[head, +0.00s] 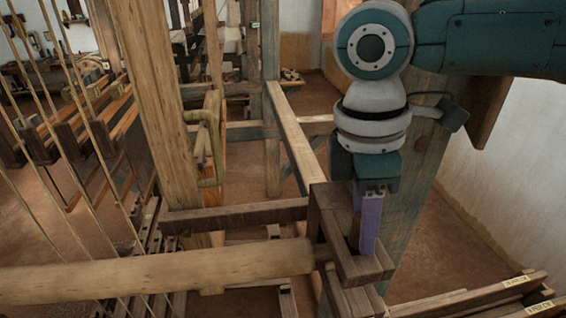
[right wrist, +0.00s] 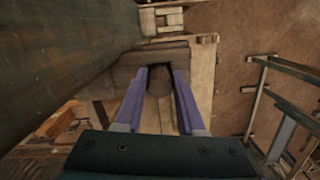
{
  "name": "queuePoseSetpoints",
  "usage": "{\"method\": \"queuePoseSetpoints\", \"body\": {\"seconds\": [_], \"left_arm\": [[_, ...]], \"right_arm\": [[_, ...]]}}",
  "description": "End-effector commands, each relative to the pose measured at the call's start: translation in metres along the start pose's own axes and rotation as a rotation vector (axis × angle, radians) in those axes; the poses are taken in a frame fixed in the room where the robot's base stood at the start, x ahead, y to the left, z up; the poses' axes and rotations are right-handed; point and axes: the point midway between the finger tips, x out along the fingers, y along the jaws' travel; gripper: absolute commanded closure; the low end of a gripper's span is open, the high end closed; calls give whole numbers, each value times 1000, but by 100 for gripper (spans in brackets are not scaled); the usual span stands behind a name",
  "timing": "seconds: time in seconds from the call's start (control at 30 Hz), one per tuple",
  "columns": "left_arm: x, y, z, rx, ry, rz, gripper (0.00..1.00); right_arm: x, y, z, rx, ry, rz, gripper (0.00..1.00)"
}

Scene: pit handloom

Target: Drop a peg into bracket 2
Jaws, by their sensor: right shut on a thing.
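My right gripper (head: 367,247) comes down from above with its purple fingers at the opening of a dark wooden bracket (head: 326,200) on the loom frame. I see no number on it, so I cannot tell whether it is bracket 2. In the right wrist view the two fingers (right wrist: 158,72) stand apart around a brown, round-ended wooden piece (right wrist: 160,88), which looks like the peg. The gripper is shut on it. In the head view the fingers and bracket hide the peg, and I cannot tell how deep it sits. My left gripper is not in view.
A thick round wooden beam (head: 160,272) ends just left of the bracket. A tall post (head: 147,100) and slanting cords stand at the left. Labelled wooden bars (head: 470,298) lie at the lower right. Bare floor (head: 440,235) shows between the frame and the white wall (head: 515,170).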

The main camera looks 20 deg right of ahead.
Motion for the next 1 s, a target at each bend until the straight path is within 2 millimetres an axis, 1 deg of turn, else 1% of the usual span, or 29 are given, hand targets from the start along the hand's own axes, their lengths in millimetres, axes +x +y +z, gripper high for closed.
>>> {"method": "queuePoseSetpoints", "body": {"seconds": [0.1, 0.13, 0.4, 0.43, 0.67, 0.77, 0.87, 1.0], "left_arm": [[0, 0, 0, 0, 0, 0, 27], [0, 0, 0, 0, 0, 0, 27], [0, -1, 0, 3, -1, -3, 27], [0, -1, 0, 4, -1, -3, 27], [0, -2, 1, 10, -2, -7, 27], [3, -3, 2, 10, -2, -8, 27], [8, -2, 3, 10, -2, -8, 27], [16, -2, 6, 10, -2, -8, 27]], "right_arm": [[0, 0, 0, 0, 0, 0, 100], [0, 0, 0, 0, 0, 0, 60], [0, 0, 0, 0, 0, 0, 29], [0, 0, 0, 0, 0, 0, 27], [0, 0, 0, 0, 0, 0, 27], [-5, 0, 0, 1, 0, 1, 27], [-19, 1, -1, 1, 4, 3, 27], [-47, 1, -1, 0, 3, 6, 27]]}}
